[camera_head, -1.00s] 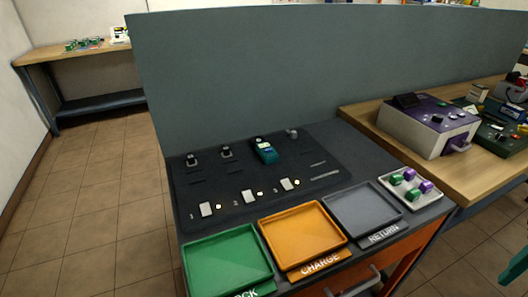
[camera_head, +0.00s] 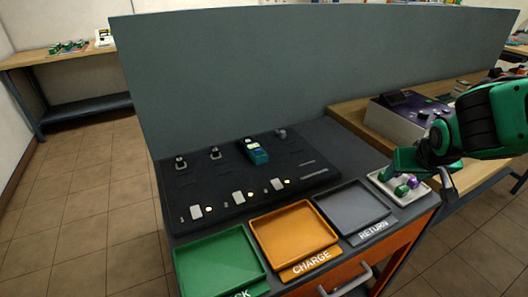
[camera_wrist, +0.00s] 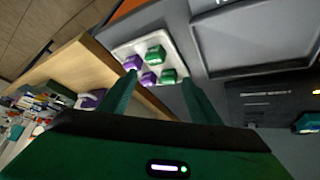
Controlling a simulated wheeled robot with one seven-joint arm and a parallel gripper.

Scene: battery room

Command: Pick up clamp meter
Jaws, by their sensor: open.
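The clamp meter (camera_head: 256,153) is a teal device with a pale face. It lies at the back of the black board, right of the middle, in the head view. Part of a teal thing at the right edge of the wrist view (camera_wrist: 308,122) looks like it. My gripper (camera_head: 422,180) is open and empty. It is at the right of the head view, over the small white tray and well to the right of the clamp meter. In the wrist view its two fingers (camera_wrist: 160,92) stand apart, with the white tray beyond them.
The white tray (camera_wrist: 122,52) holds green and purple blocks. A green tray (camera_head: 220,263), an orange tray (camera_head: 294,235) and a grey tray (camera_head: 352,207) line the front. Switches and sockets stand on the black board (camera_head: 210,180). A tall grey panel (camera_head: 300,75) rises behind.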

